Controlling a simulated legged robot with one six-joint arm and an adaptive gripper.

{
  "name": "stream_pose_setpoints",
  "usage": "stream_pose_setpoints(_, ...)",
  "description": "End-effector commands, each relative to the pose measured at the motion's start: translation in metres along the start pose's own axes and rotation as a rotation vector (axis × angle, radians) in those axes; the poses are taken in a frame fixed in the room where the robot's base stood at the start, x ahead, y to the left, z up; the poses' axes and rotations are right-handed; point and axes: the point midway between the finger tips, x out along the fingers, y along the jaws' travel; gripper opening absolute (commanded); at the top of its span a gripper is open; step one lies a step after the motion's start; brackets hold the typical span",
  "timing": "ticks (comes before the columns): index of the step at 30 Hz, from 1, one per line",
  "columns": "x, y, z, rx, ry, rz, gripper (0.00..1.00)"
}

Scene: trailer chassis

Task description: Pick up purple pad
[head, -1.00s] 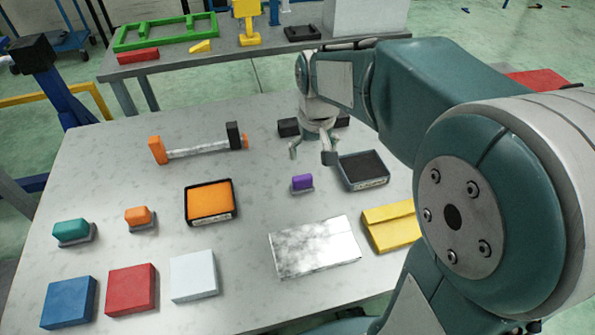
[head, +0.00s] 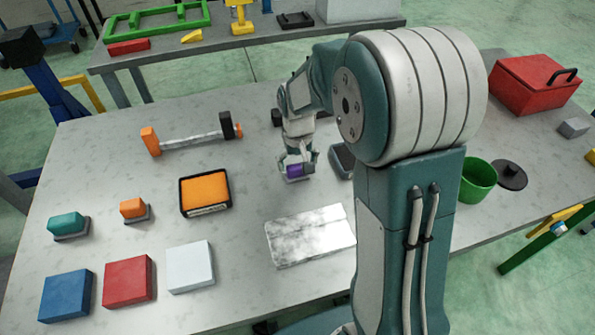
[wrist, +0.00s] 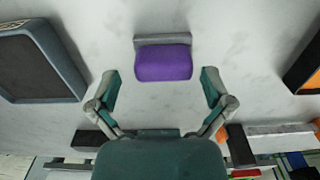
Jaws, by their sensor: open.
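The purple pad (head: 295,170) is a small rounded block on a grey base, resting on the light grey table (head: 240,140). In the wrist view the purple pad (wrist: 163,63) lies ahead of my gripper (wrist: 161,82), centred between its two fingers. The fingers stand apart on either side of the pad, and I see bare table between each finger and the pad. In the head view my gripper (head: 297,160) is directly above and around the pad and partly hides it.
An orange-topped tray (head: 205,192) lies left of the pad. A dark-topped tray (wrist: 38,65) is on the other side, mostly hidden by my arm in the head view. A silver box (head: 310,236) lies nearer. Teal (head: 66,223) and orange (head: 132,207) pads sit further left.

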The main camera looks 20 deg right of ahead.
Motion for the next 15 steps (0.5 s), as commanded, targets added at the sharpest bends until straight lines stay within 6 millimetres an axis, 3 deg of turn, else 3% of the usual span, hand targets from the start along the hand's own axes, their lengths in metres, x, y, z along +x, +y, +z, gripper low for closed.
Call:
stream_pose_setpoints(6,0.028,-0.001,0.0,0.0,-0.001,0.0,1.0)
stream_pose_setpoints(14,0.03,0.0,0.0,0.0,0.001,-0.001,1.0)
stream_pose_setpoints(15,0.03,0.0,0.0,0.0,0.001,-0.001,0.82)
